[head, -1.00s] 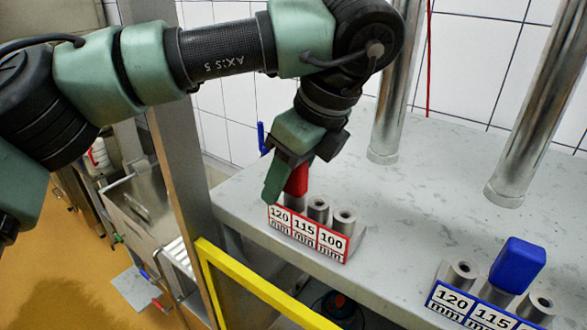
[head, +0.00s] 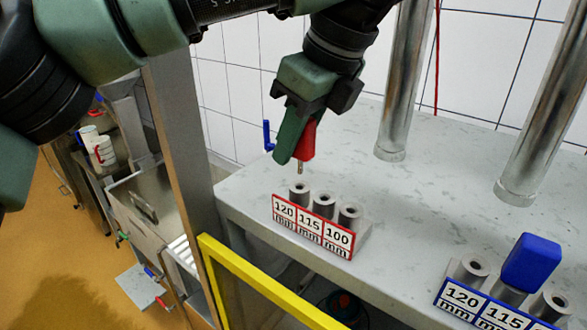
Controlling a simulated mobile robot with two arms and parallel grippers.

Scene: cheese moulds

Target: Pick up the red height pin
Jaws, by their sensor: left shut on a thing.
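The red height pin (head: 308,141) is held in my left gripper (head: 297,145), in the middle of the head view. The gripper is shut on its red handle, and the pin's thin metal tip hangs free above the rack. The red-labelled rack (head: 312,232) stands below on the grey counter, with sockets marked 120, 115 and 100 mm. All three of its sockets look empty, and the pin is above the 120 socket (head: 299,187). My right gripper is not in view.
A blue-labelled rack (head: 462,300) with a blue pin (head: 531,262) in its middle socket is at the lower right. Two upright metal tubes (head: 405,90) stand on the counter (head: 420,210) at the back. A yellow bar (head: 262,285) runs in front.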

